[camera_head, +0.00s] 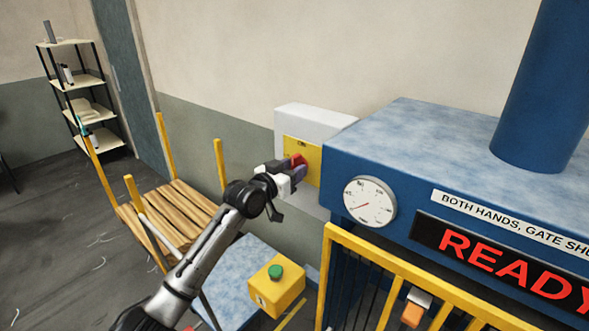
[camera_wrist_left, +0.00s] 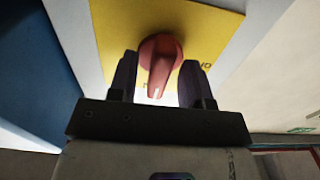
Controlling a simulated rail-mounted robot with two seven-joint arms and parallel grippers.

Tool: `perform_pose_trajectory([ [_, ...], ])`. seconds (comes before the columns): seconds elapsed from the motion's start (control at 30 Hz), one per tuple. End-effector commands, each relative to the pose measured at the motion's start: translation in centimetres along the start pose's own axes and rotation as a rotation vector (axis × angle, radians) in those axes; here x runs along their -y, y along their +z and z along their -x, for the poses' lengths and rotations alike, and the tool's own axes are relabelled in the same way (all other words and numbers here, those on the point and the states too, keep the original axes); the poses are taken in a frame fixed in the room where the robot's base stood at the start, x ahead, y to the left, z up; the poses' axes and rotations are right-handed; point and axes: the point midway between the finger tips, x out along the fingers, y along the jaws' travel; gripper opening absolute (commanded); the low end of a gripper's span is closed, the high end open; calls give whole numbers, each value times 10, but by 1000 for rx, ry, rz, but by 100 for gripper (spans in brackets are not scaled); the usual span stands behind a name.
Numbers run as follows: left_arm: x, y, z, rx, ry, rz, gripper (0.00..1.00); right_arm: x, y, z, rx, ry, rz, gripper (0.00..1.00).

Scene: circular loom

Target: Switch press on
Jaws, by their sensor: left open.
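A red rotary switch (camera_head: 298,160) sits on a yellow plate (camera_head: 315,163) on a light grey wall box (camera_head: 300,115). In the left wrist view, the red switch (camera_wrist_left: 160,58) has a handle with a white mark at its tip. My left gripper (camera_head: 293,170) is at the switch, its arm coming up from the lower left. In the left wrist view, its dark fingers (camera_wrist_left: 158,78) stand open on either side of the handle, with visible gaps. The blue press (camera_head: 400,135) shows a lit red READY sign (camera_head: 500,260). My right gripper is not in view.
A round gauge (camera_head: 369,201) is on the press front. A yellow gate frame (camera_head: 385,258) stands below it. A yellow box (camera_head: 277,287) with a green button is near the bottom. A wooden pallet with yellow posts (camera_head: 180,207) and a shelf (camera_head: 80,85) are at left.

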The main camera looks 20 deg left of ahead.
Motion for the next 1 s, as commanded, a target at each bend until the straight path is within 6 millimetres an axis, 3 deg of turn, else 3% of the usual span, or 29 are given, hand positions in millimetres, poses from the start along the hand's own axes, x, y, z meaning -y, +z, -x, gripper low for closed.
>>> perform_pose_trajectory([
  [0.17,0,-1,4,1,0,2,45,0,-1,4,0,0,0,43],
  [0.63,0,-2,62,2,0,2,45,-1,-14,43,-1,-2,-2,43],
  [1.0,0,0,70,0,0,2,45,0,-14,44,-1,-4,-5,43],
])
